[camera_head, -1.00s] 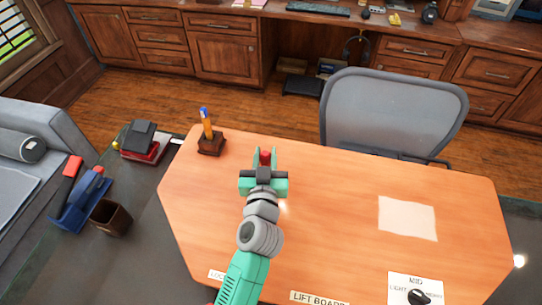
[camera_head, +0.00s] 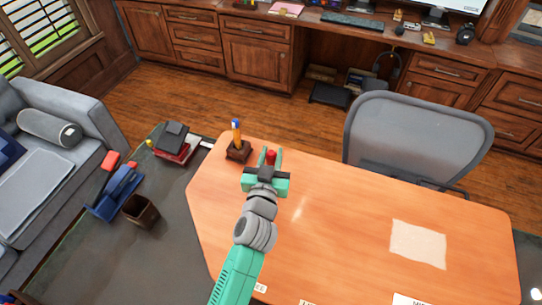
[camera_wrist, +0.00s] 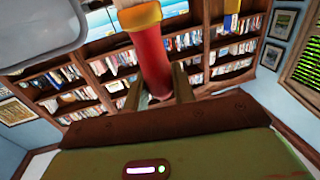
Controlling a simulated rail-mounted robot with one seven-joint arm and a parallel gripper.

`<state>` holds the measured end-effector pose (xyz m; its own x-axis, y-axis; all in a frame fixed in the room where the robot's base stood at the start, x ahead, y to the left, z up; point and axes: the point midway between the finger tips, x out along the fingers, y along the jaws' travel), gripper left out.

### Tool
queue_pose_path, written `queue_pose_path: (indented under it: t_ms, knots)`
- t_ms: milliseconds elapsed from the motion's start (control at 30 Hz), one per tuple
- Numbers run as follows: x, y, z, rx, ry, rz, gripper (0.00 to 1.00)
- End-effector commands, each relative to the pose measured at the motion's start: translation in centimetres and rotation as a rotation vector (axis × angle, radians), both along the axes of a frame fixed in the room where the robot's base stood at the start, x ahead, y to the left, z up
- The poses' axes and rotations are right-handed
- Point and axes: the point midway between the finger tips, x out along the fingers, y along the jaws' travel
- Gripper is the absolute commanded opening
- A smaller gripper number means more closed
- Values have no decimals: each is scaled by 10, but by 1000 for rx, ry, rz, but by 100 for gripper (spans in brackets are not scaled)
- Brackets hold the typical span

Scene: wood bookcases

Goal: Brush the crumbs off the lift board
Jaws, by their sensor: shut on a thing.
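The lift board (camera_head: 340,220) is an orange wooden top with cut corners; its front label is now mostly cut off. My gripper (camera_head: 268,160) is over its far left part, shut on a red handle (camera_head: 271,157). In the wrist view the red handle (camera_wrist: 150,62) stands between the fingers with a yellow band at its end; I cannot tell what tool it belongs to. A pale square patch (camera_head: 418,244) lies on the board's right side. I cannot make out single crumbs.
A small dark holder (camera_head: 238,151) with a blue and orange upright thing stands just left of my gripper. A grey chair (camera_head: 418,140) is behind the board. A brown bin (camera_head: 140,211) and a blue rack (camera_head: 117,192) stand at left. The board's middle is clear.

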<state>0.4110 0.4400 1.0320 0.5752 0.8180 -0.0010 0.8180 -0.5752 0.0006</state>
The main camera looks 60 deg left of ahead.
Motion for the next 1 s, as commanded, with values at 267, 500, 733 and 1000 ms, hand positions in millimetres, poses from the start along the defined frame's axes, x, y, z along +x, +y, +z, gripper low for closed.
queue_pose_path:
  t_ms: [267, 500, 733, 1000]
  knots:
    - [2, -1, 30, 2, -1, -4, 0]
    - [2, -2, 36, 1, -1, -5, 0]
    - [2, -2, 35, 1, -1, -5, 0]
    - [-5, 3, 36, 1, 1, 9, 0]
